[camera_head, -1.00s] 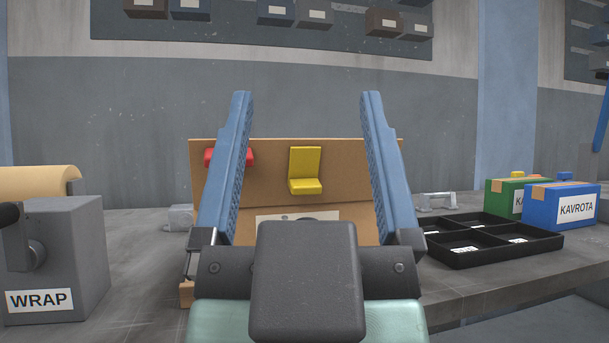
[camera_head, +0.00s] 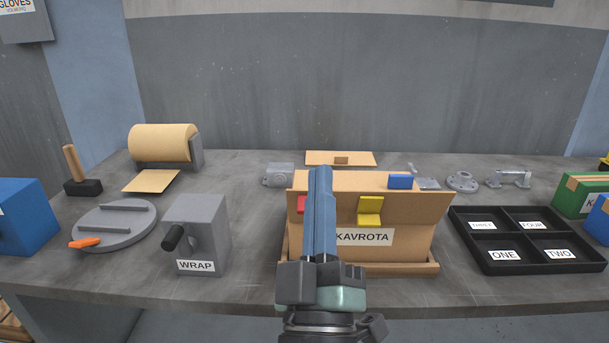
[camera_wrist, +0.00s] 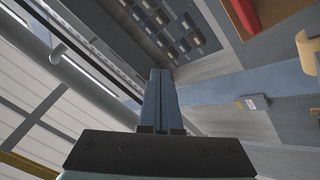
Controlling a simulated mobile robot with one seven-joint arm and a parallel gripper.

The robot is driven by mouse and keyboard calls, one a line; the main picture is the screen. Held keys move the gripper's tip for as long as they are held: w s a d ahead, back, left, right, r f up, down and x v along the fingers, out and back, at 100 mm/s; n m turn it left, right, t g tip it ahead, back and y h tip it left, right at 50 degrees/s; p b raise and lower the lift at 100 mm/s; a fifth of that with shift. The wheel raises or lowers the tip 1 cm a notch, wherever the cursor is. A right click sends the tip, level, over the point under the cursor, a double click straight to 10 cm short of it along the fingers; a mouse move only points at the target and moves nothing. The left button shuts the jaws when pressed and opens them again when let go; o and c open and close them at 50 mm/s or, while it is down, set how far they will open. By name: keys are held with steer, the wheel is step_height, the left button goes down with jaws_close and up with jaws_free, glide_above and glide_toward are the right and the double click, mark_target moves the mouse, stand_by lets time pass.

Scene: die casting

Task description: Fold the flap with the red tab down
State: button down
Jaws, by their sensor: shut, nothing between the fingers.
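A front panel or flap (camera_head: 420,208) carries a yellow tab (camera_head: 370,208). The red tab (camera_head: 302,204) shows at the carton's left, partly hidden behind my fingers; I cannot tell which flap bears it. A blue tab (camera_head: 400,181) is at the back right. My gripper (camera_head: 319,170) is shut and empty, pointing up in front of the carton's left part. In the wrist view its closed fingers (camera_wrist: 160,75) show, with a red piece at the top right edge.
A grey WRAP device (camera_head: 205,235), a round grey plate (camera_head: 115,225) and a paper roll (camera_head: 162,143) stand to the left. A black compartment tray (camera_head: 470,262) is on the right. Metal parts (camera_head: 462,181) lie behind the carton.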

steer(key=s+f+n+g+p, duration=0.1)
steer(key=s+f+n+p, duration=0.35)
steer(key=f+p, duration=0.2)
steer(key=s+f+n+g+p, duration=0.2)
steer(key=s+f+n+p, duration=0.25)
steer(key=f, duration=0.35)
steer(key=p+x, duration=0.2)
steer(key=x, duration=1.2)
steer(key=shift+w+a+r+n, duration=0.25)
steer(key=shift+w+a+n, duration=0.05)
steer(key=shift+a, duration=0.15)
